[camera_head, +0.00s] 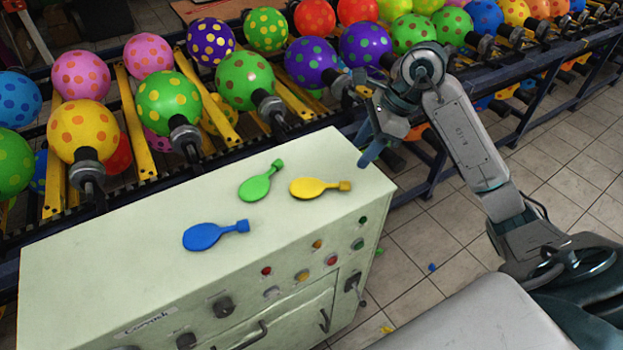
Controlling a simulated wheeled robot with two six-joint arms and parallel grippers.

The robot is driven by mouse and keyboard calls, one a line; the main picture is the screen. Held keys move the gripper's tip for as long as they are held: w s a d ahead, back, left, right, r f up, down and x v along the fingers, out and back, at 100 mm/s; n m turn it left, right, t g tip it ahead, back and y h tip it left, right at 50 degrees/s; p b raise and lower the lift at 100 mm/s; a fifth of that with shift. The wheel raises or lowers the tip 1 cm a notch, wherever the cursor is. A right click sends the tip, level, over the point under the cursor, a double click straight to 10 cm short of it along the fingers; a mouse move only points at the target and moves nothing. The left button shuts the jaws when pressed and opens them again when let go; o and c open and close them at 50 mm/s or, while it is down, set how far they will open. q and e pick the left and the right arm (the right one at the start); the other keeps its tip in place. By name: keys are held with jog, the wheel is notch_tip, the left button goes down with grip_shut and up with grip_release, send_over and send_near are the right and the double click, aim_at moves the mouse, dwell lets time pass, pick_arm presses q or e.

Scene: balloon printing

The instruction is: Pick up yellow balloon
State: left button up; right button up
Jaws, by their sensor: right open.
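The yellow balloon (316,187) is deflated and lies flat on the top of the pale green cabinet (110,258), with its neck pointing right. My right gripper (364,150) is open and empty. It hangs past the cabinet's right back edge, up and to the right of the yellow balloon and apart from it. A green deflated balloon (257,186) lies just left of the yellow one. A blue deflated balloon (208,235) lies nearer the front, to the left. My left gripper is not in view.
Behind the cabinet runs a conveyor rack with inflated dotted balloons on dark holders, such as a yellow one (83,131) and a green one (245,80). Knobs and buttons line the cabinet's front. The cabinet's left top is clear. Tiled floor (425,250) shows at the right.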

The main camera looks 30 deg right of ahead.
jog(key=b, duration=0.1)
send_over(346, 182)
jog(key=s+d, duration=0.1)
notch_tip(346, 182, down, 5)
jog(key=shift+d+r, duration=0.1)
jog(key=shift+d, duration=0.05)
jog(key=b+x, duration=0.1)
jog(key=x, duration=0.1)
jog(key=d+b+x, duration=0.1)
jog(key=b+x, duration=0.1)
jog(key=x, duration=0.1)
jog(key=shift+s+f, duration=0.1)
jog(key=shift+f, duration=0.3)
jog(key=c, duration=0.9)
